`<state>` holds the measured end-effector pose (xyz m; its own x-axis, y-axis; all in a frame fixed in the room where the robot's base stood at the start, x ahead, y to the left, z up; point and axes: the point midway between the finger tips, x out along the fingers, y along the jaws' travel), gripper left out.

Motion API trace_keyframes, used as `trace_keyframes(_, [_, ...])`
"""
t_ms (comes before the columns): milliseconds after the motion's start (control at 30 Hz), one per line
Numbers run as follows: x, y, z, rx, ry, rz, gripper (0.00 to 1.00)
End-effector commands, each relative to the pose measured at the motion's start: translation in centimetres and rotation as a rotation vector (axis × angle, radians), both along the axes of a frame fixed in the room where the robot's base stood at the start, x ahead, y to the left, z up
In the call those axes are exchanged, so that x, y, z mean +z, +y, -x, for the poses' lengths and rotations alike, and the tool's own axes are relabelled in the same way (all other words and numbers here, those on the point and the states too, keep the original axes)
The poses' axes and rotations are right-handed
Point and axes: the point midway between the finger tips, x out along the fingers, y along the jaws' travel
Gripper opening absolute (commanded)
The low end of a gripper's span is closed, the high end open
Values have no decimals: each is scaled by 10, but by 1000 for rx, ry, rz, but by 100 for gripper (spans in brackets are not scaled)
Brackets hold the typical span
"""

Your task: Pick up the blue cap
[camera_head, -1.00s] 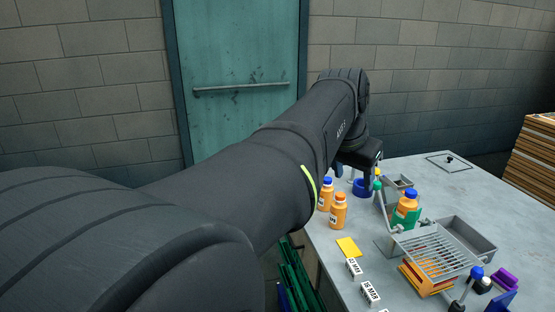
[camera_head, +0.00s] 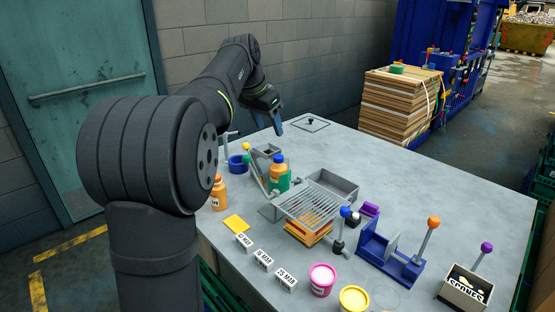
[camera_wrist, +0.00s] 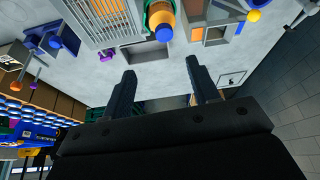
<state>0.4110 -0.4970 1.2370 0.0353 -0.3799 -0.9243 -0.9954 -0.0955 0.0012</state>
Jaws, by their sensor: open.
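The blue cap (camera_head: 277,158) is on top of an orange bottle (camera_head: 278,171), which stands upright in a green holder (camera_head: 283,184) on the table. In the wrist view the blue cap (camera_wrist: 165,34) shows near the top centre, on the orange bottle (camera_wrist: 161,14). My gripper (camera_head: 277,126) is above the far left part of the table, beyond the bottle and apart from it. In the wrist view my gripper (camera_wrist: 158,68) has its two fingers spread with nothing between them, and the cap appears beyond the fingertips.
Another orange bottle (camera_head: 218,195) stands near the table's left edge, partly hidden by my arm. A wire rack (camera_head: 306,206) and a grey tray (camera_head: 334,185) sit beside the holder. A blue ring-shaped bowl (camera_head: 236,163) is to the left.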

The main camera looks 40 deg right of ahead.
Motion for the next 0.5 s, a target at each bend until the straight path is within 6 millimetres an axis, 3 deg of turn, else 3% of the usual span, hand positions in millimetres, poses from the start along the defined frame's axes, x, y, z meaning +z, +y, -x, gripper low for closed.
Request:
trace_keyframes(200, [-43,-17,-2,0,1,-2,55])
trace_keyframes(500, [-65,-27,-4,0,-1,1,55])
